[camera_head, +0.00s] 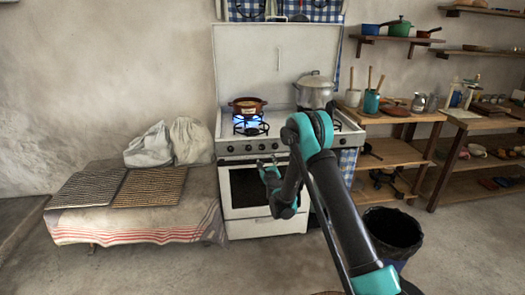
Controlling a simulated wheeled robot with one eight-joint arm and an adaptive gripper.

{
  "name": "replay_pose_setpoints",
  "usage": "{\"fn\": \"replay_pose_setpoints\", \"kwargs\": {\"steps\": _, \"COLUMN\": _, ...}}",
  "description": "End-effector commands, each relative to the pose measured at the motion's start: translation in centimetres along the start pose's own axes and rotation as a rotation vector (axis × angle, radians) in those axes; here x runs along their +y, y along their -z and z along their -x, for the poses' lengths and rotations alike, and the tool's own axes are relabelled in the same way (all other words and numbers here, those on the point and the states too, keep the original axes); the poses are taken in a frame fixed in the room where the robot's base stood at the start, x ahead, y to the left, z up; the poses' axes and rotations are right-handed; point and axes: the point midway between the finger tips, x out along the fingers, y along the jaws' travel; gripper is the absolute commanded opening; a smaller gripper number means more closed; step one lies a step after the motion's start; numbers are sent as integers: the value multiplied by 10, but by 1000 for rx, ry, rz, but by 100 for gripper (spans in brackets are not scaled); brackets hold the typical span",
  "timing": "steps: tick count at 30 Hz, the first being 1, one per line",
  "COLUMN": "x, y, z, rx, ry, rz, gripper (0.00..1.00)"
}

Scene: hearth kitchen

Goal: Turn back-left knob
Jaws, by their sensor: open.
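The white stove (250,215) stands against the wall in the middle of the view. A row of small dark knobs (231,149) runs along its front panel; my arm hides the right part of the row. I cannot tell which knob is the back-left one or how it is turned. A blue flame (250,121) burns at the back-left burner under a brown pot (247,105). My gripper (267,163) is open and empty in front of the oven door, a little below the knob row in the picture. Whether it touches anything is unclear.
A large silver pot (314,90) stands at the back right of the stove. A black-lined bin (394,232) and wooden shelves (398,152) are at right. Floor before the stove is clear.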

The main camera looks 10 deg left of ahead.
Motion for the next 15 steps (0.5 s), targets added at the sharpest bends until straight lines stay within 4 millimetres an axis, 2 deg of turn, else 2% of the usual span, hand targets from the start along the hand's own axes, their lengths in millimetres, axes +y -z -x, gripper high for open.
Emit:
{"fn": "replay_pose_setpoints", "kwargs": {"steps": 3, "x": 0, "y": 0, "z": -25, "rx": 0, "ry": 0, "rz": 1, "gripper": 54}}
{"fn": "replay_pose_setpoints", "kwargs": {"steps": 15, "x": 0, "y": 0, "z": -100, "rx": 0, "ry": -1, "rz": 2, "gripper": 54}}
